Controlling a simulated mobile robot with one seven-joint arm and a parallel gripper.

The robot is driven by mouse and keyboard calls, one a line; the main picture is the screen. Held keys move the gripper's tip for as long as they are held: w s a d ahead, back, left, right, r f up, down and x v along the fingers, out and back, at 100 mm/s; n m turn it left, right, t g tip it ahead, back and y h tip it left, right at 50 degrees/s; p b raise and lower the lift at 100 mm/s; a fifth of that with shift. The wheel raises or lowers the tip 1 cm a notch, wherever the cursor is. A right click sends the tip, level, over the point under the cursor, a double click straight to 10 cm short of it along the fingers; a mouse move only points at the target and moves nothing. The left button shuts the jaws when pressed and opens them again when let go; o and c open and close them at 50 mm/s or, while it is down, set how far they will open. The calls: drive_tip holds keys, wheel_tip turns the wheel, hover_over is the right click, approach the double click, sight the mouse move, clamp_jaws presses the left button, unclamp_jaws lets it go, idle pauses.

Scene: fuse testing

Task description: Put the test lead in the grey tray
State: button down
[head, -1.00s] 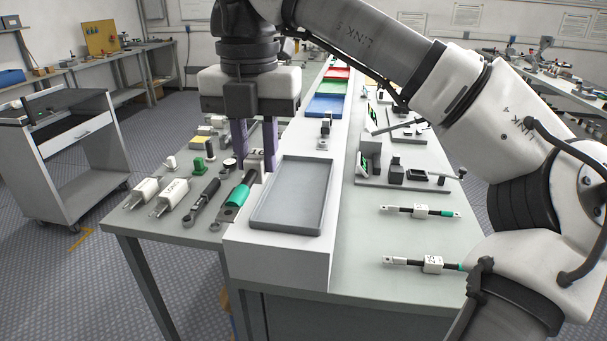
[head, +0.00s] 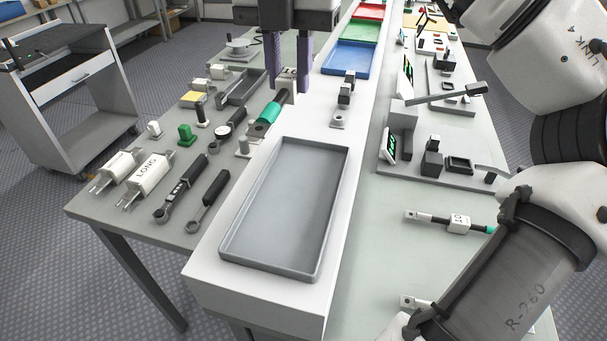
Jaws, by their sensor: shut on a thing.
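My gripper (head: 290,88) hangs at the top middle of the head view with its two purple fingers pointing down. It is shut on the test lead (head: 267,114), which has a green sleeve, a white block between the fingers and a grey lug at its near end. The lead looks held in the air, tilted, over the left edge of the white ledge. The grey tray (head: 233,255) lies empty on the ledge, nearer the camera and to the right of the lead. The lead's far end is hidden by the fingers.
Left of the ledge lie black-handled tools (head: 208,200), white LONG blocks (head: 151,172) and a green piece (head: 185,134). A small stand (head: 346,95) and a blue tray (head: 347,58) are beyond the grey tray. Another lead (head: 458,224) lies on the right.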

drive_tip(key=shift+w, duration=0.25)
drive_tip(key=shift+w+d+f, duration=0.1)
drive_tip(key=shift+f, duration=0.25)
wheel_tip(320, 180, down, 19)
drive_tip(key=shift+f+p, duration=0.1)
drive_tip(key=shift+p, duration=0.7)
drive_tip(key=shift+f, duration=0.15)
drive_tip(key=c, duration=1.7)
unclamp_jaws()
drive_tip(key=shift+b, duration=0.3)
drive_tip(key=o, duration=0.5)
